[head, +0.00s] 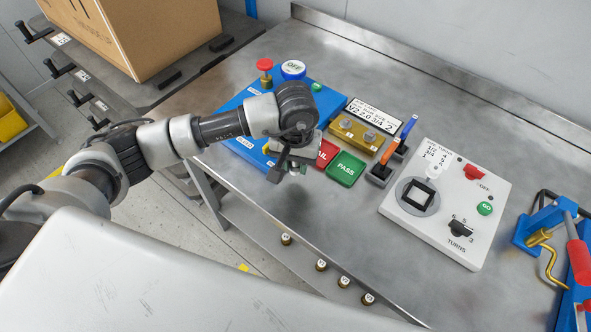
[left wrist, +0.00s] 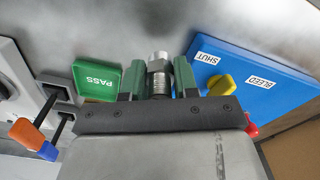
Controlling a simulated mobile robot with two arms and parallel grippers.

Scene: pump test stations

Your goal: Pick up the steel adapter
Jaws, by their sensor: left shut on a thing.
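My left gripper (head: 284,180) is over the steel table, in front of the blue panel and left of the green PASS plate. In the left wrist view its two green fingers (left wrist: 159,82) are shut on the steel adapter (left wrist: 158,70), a silvery threaded piece with a hex collar. The adapter's upper end sticks out past the fingertips. In the head view the wrist and fingers mostly hide the adapter. My right gripper is in neither view.
The blue panel (head: 239,104) has SHUT and BLEED labels. A brass block (head: 345,132), orange and blue levers (head: 389,152), a white TURNS box (head: 450,175) and a blue tool stand (head: 535,226) follow rightward. The front middle is clear.

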